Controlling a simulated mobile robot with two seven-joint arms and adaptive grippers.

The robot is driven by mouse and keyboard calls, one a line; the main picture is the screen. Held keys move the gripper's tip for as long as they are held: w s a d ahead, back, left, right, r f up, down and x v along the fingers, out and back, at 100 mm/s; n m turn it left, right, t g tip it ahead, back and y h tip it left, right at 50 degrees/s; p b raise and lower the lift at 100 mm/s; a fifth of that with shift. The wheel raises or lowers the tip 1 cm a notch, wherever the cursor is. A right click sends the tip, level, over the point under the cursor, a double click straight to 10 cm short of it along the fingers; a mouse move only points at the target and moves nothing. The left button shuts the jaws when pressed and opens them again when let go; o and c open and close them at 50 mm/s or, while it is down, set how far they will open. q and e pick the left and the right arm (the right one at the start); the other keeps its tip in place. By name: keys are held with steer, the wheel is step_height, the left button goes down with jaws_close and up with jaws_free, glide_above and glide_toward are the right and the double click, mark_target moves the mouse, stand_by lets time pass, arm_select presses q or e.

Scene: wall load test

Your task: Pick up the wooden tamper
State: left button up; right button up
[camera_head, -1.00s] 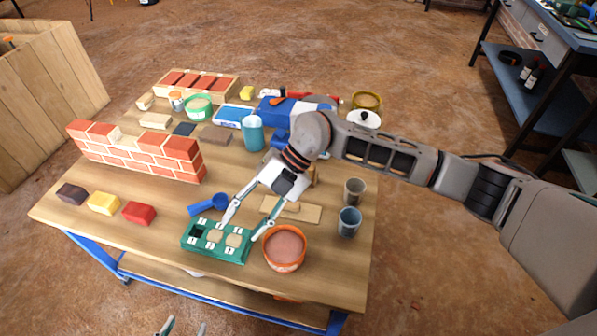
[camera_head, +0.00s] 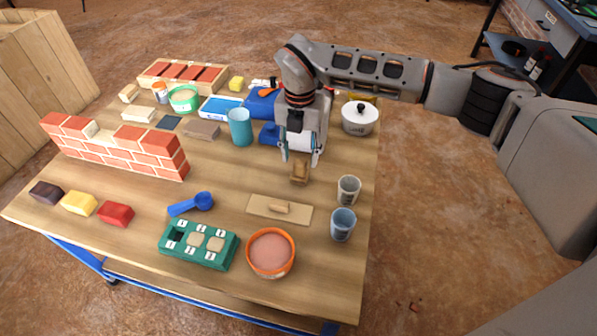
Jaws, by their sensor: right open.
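The wooden tamper (camera_head: 300,173) appears as a small brown wooden block standing on the table, right of the middle. Its upper part is partly hidden by my right gripper (camera_head: 299,158). My right gripper points down with its two fingers open, one to each side above the tamper. I cannot tell whether the fingers touch it. My left gripper is not in view.
A wooden float (camera_head: 262,206) lies in front of the tamper. Two cups (camera_head: 348,190) (camera_head: 342,226) stand to its right. A blue cylinder (camera_head: 240,127) stands at its left, a white lidded pot (camera_head: 359,118) behind right. A brick wall (camera_head: 120,147) stands farther left.

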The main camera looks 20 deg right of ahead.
mark_target(300, 163)
step_height(300, 163, down, 4)
steer(key=shift+s+b, duration=0.15)
steer(key=shift+b, duration=0.55)
steer(key=shift+f, duration=0.35)
steer(key=shift+r, duration=0.1)
steer(key=c, duration=1.1)
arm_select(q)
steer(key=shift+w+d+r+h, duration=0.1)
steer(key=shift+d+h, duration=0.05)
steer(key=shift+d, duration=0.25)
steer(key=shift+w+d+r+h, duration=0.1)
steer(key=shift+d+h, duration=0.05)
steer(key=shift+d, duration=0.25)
arm_select(e)
steer(key=shift+c, duration=0.3)
